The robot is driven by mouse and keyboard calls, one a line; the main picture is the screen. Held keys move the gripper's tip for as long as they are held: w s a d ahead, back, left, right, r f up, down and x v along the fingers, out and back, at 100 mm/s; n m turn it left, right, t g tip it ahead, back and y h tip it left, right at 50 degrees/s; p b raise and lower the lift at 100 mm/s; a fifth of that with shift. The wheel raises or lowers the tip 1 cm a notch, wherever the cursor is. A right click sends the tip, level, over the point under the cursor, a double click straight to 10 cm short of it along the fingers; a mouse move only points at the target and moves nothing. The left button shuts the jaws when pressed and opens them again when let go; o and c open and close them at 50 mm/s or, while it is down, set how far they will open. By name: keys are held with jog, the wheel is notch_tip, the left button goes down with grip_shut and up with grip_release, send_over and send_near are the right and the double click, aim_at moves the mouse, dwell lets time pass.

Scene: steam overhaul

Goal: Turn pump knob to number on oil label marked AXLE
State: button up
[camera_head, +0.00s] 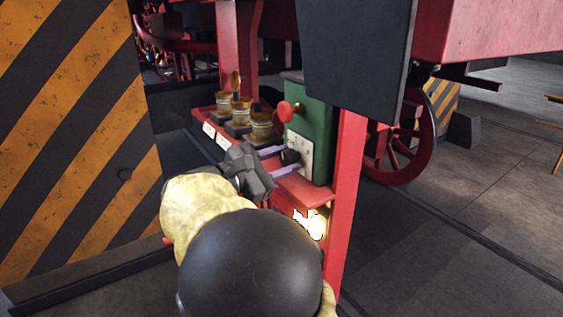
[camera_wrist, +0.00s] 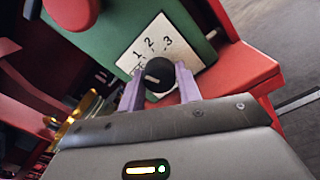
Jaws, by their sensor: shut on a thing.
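The green pump box (camera_head: 312,130) stands on a red shelf and carries a white number plate (camera_head: 306,152). In the wrist view the plate (camera_wrist: 150,43) shows the numbers 1, 2 and 3. A round black knob (camera_wrist: 160,70) with a short pale mark sits below the numbers; which number the mark points to cannot be told. My gripper (camera_wrist: 159,84) has its two purple fingers on either side of the knob, shut on it. In the head view my gripper (camera_head: 282,160) reaches the box from the left. White labels (camera_head: 209,130) front the oil cans; their writing is too small to read.
Several brass oil cans (camera_head: 262,122) stand in a red tray left of the pump. A red round handle (camera_head: 286,111) sticks out of the box above the knob. A striped yellow-black panel (camera_head: 75,130) stands at left, a red post (camera_head: 345,200) at right.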

jog(key=o, duration=1)
jog(key=shift+a, duration=0.1)
jog(key=shift+s+a, duration=0.35)
jog(key=b+v, duration=0.5)
jog(key=v, duration=1.1)
jog(key=shift+a, duration=0.2)
jog(key=shift+s+f, duration=0.1)
